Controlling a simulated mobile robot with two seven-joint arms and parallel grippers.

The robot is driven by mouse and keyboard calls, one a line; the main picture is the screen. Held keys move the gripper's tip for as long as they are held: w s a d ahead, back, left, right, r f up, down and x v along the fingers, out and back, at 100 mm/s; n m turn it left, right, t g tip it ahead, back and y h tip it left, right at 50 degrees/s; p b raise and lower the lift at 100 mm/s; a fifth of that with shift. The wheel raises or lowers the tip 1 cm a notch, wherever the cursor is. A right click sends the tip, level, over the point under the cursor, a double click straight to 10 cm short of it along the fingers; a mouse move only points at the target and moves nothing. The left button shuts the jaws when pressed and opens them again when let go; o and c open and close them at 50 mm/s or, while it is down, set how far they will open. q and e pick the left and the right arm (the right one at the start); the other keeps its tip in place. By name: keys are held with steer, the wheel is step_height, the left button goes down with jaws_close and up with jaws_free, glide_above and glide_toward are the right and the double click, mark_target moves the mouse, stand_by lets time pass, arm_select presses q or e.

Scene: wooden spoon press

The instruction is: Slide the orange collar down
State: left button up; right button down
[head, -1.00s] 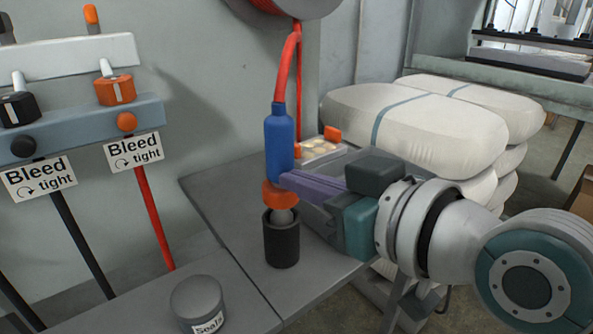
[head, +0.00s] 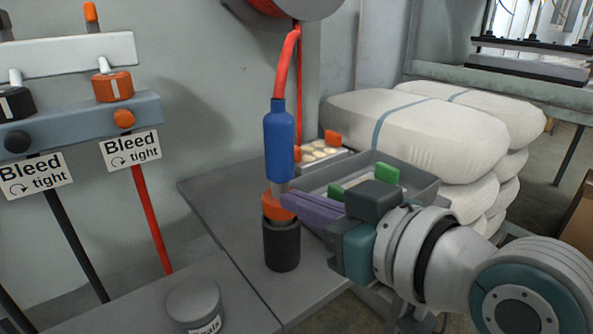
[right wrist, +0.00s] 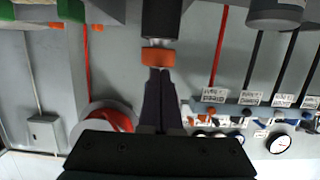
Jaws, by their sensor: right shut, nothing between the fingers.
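The orange collar (head: 274,206) is a short ring around the upright hose fitting, between the blue sleeve (head: 279,145) above and the black cylinder (head: 282,247) below. A short silver part shows between the blue sleeve and the collar in the head view. My right gripper (head: 287,199) is shut and empty, its purple fingertips at the collar's right side; whether they touch it I cannot tell. In the right wrist view the collar (right wrist: 158,57) lies just past the fingertips (right wrist: 160,72), with silver between it and the black cylinder (right wrist: 161,18). My left gripper is not in view.
A grey tray (head: 420,193) with green-handled items stands behind my right gripper. A red hose (head: 286,65) rises from the blue sleeve. A lidded jar (head: 194,300) stands front left. Valves with "Bleed tight" signs (head: 131,149) are on the left. White sacks (head: 425,135) are stacked behind.

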steer(key=p+v, duration=0.2)
steer(key=v, duration=0.8)
steer(key=shift+p, duration=0.4)
steer(key=s+d+r+m+g+h+p, duration=0.35)
steer(key=s+d+r+p, duration=0.25)
steer(key=s+r+p, duration=0.6)
steer(key=s+d+r+m+g+h+p, duration=0.2)
steer(key=s+d+r+g+h+p, duration=0.55)
steer(key=p, duration=0.95)
step_height(320, 180, up, 35)
steer(key=w+a+t+y+p, duration=0.2)
steer(key=p, duration=3.1)
steer(key=shift+a+r+p, duration=0.15)
steer(key=shift+a+p, duration=0.15)
